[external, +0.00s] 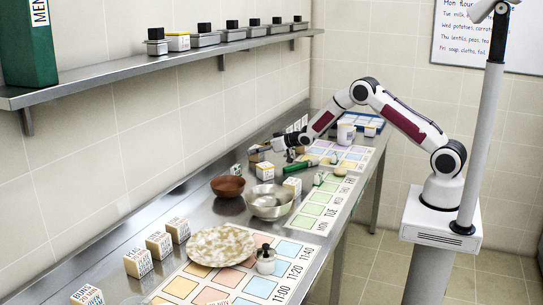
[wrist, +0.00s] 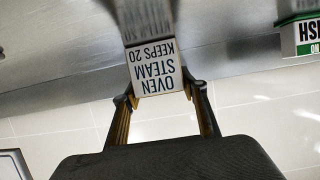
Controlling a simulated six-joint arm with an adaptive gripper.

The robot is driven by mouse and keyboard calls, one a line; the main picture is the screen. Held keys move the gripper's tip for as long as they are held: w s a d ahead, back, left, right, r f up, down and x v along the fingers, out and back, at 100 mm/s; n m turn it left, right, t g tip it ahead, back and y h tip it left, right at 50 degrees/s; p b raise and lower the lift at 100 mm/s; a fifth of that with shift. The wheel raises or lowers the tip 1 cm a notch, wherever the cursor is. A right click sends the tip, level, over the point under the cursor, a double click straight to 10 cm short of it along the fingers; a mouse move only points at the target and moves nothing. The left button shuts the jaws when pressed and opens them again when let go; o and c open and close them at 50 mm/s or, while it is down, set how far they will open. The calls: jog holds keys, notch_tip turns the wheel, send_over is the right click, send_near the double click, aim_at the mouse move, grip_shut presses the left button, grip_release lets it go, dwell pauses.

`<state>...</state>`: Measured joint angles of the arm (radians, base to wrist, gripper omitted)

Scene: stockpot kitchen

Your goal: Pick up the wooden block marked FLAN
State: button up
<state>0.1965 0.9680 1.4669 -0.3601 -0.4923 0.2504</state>
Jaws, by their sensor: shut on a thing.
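My gripper (wrist: 160,94) is shut on a pale block (wrist: 156,68) in the wrist view. The face towards the camera reads "OVEN STEAM KEEPS 20", upside down in the picture. I cannot read FLAN on it; its other faces are hidden. The fingertips sit on either side of the block, at its lower end in the picture. A blurred reflection of the lettering shows on the steel beyond it. In the external view my gripper (external: 277,145) is low over the far part of the counter, close to small blocks there. The held block cannot be told apart clearly in that view.
A green-topped block (wrist: 303,36) stands to the right in the wrist view. In the external view a brown bowl (external: 228,186), a metal bowl (external: 269,201), a white block (external: 265,171) and a speckled plate (external: 220,246) stand nearby. The wall shelf (external: 150,62) runs above.

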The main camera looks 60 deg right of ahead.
jog(key=shift+r, duration=0.2)
jog(key=shift+r, duration=4.85)
jog(key=shift+a, duration=0.1)
